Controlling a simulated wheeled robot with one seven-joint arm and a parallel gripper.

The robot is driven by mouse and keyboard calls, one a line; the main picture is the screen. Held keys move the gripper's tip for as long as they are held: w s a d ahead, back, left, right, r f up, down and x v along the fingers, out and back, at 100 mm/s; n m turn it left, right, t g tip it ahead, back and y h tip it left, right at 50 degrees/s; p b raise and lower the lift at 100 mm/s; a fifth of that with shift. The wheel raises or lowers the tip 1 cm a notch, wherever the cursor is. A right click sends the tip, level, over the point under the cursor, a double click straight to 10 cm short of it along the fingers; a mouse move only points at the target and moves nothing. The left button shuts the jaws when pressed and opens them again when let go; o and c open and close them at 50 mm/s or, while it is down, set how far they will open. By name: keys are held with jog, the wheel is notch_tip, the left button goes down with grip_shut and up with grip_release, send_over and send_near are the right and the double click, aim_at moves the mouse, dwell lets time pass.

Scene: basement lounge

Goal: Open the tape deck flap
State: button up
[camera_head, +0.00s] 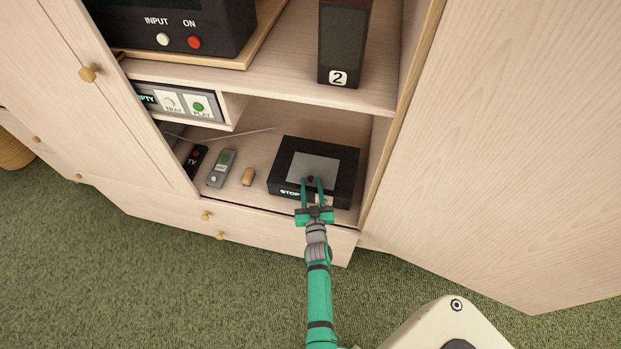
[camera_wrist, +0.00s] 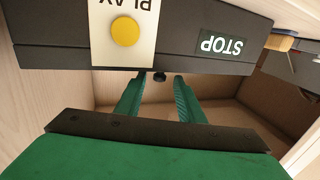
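The tape deck (camera_head: 345,163) is a black box on the lower cabinet shelf, with a grey flap (camera_head: 314,166) on its top that looks shut. The deck's front bears a STOP label (camera_wrist: 222,45) and a yellow PLAY button (camera_wrist: 125,31).
Left of the deck lie a tan piece (camera_head: 248,177), a grey remote (camera_head: 221,168) and a black TV remote (camera_head: 195,160). A speaker marked 2 (camera_head: 343,45) stands on the shelf above. An open door panel (camera_head: 500,130) is at right.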

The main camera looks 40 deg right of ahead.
aim_at(310, 180)
jog(key=shift+x, duration=1.6)
jog(key=shift+c, duration=0.7)
grip_shut()
jog(key=shift+w+r, duration=0.1)
